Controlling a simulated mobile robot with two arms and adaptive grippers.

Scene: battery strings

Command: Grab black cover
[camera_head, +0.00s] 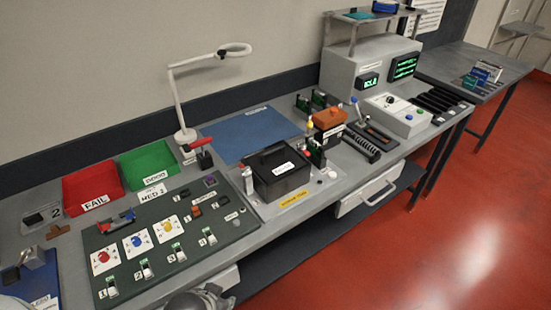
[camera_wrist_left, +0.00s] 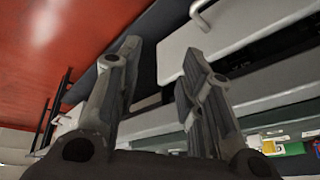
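The black cover (camera_head: 278,168) lies on top of a dark box in the middle of the bench, with a small white label on it. It looks closed and level. My left gripper (camera_wrist_left: 160,58) shows in the left wrist view with its two fingers spread apart and nothing between them. Beyond the fingers are the bench's pale drawer front and the red floor; the black cover is not in that view. A grey part of my own arm shows at the bottom edge of the head view, well apart from the cover. No right gripper can be seen.
A white lamp (camera_head: 178,98) stands at the back. Red (camera_head: 92,187) and green (camera_head: 147,164) bins are left of the box, behind a dark green board (camera_head: 175,262). An orange-topped block (camera_head: 329,118) and small holders crowd its right. A blue mat (camera_head: 250,134) lies behind.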

